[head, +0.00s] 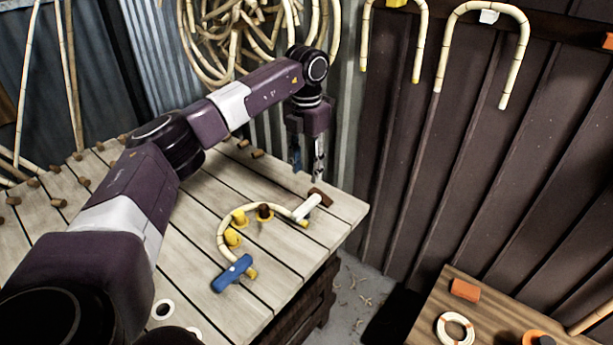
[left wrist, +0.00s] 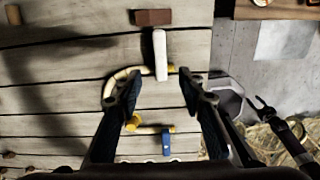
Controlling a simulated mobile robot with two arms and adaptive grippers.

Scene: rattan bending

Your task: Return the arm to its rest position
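My left arm reaches in from the left in the head view. Its gripper (head: 307,165) hangs pointing down above the far right part of the slatted table (head: 190,240). In the left wrist view its two fingers (left wrist: 160,88) stand wide apart with nothing gripped between them. A curved rattan piece (head: 222,232) lies on the table among yellow pegs (head: 233,239), nearer the camera than the gripper. It also shows below the fingers in the left wrist view (left wrist: 108,88).
A white-handled mallet (head: 307,206) and a blue tool (head: 232,273) lie at the rattan's ends. Several brown pegs (head: 84,181) dot the table. Rattan coils (head: 215,45) hang behind the arm. Bent canes (head: 520,50) hang on the wall. A second table (head: 490,305) stands at lower right.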

